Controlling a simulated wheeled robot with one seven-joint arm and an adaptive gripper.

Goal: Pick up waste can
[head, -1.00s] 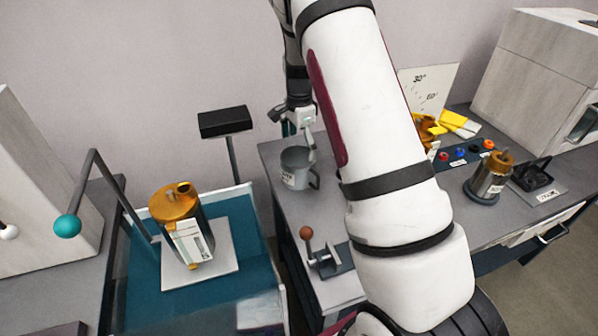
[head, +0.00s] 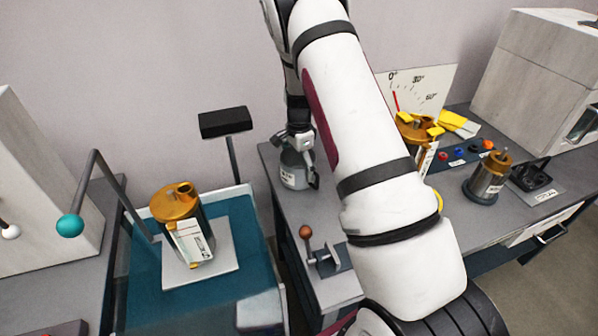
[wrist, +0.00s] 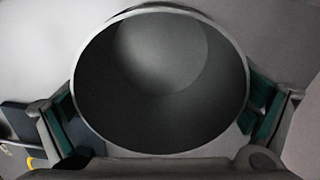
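The waste can, a grey open-topped can with a label and side handle, stands upright on the bench in the head view (head: 293,178). My gripper (head: 299,150) is right over its top, partly hiding the rim. In the wrist view the round can mouth (wrist: 160,80) fills the middle, and its inside looks empty. My gripper's fingers (wrist: 162,125), with teal pads, are spread wide on the left and right of the can. I cannot tell whether the pads touch its wall.
A lever with a brown knob (head: 306,232) stands on the bench in front of the can. A gold-topped pump (head: 179,215) stands in the teal tray at left. Another gold-topped pump (head: 418,133) and a steel pump (head: 487,180) are at right.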

